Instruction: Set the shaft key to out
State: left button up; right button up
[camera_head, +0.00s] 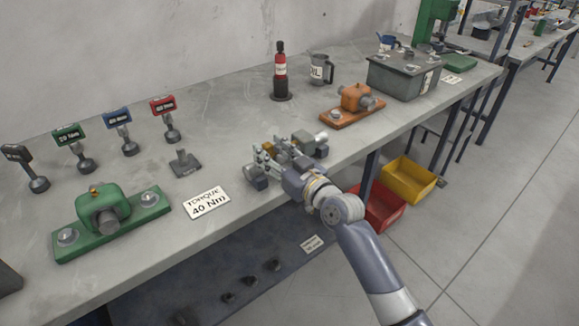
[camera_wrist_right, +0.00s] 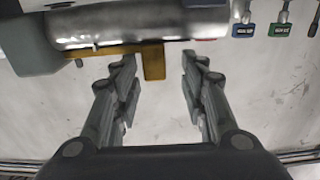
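A grey machine with a metal cylinder (camera_head: 313,142) stands on the workbench, partly hidden behind my right gripper (camera_head: 268,163). In the right wrist view the cylinder (camera_wrist_right: 140,24) lies across the top, with a brass strip along its lower edge. A brass tab (camera_wrist_right: 154,62), which looks like the shaft key, sticks out from that strip towards my gripper. My right gripper (camera_wrist_right: 158,72) is open, one finger on each side of the tab, with clear gaps on both sides. Whether the tab reaches in depth between the fingertips is unclear. My left gripper is not in view.
A green unit (camera_head: 102,212), a "TORQUE 40 Nm" card (camera_head: 207,202) and several coloured torque tools (camera_head: 119,131) are to the left. An orange unit (camera_head: 355,99), a red bottle (camera_head: 280,72) and a grey box (camera_head: 402,76) stand behind and right.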

jog(key=v, duration=0.9)
jog(key=shift+s, duration=0.2)
jog(key=d+f+m+g+h, duration=0.1)
jog(key=d+f+m+h, duration=0.15)
jog(key=f, duration=0.95)
jog(key=d+f+m+g+h, duration=0.15)
jog(key=d+f, duration=0.25)
jog(key=f, duration=0.7)
jog(key=s+d+f+g+h, duration=0.1)
jog(key=s+d+f+h, duration=0.2)
jog(key=f, duration=0.6)
jog(key=s+d+f+g, duration=0.2)
jog(key=s+f, duration=0.3)
jog(key=f, duration=0.3)
jog(key=s+d+f+g+h, duration=0.2)
jog(key=s+d+f+g, duration=0.15)
jog(key=s+f, duration=0.95)
jog(key=s+d+f+g+h, duration=0.15)
jog(key=s+d+f, duration=0.25)
jog(key=s+f, duration=0.9)
jog(key=s+d+r+g, duration=0.1)
jog(key=s+g, duration=0.2)
jog(key=s, duration=1.3)
jog(key=shift+s+d+m, duration=0.25)
jog(key=shift+s+m, duration=0.15)
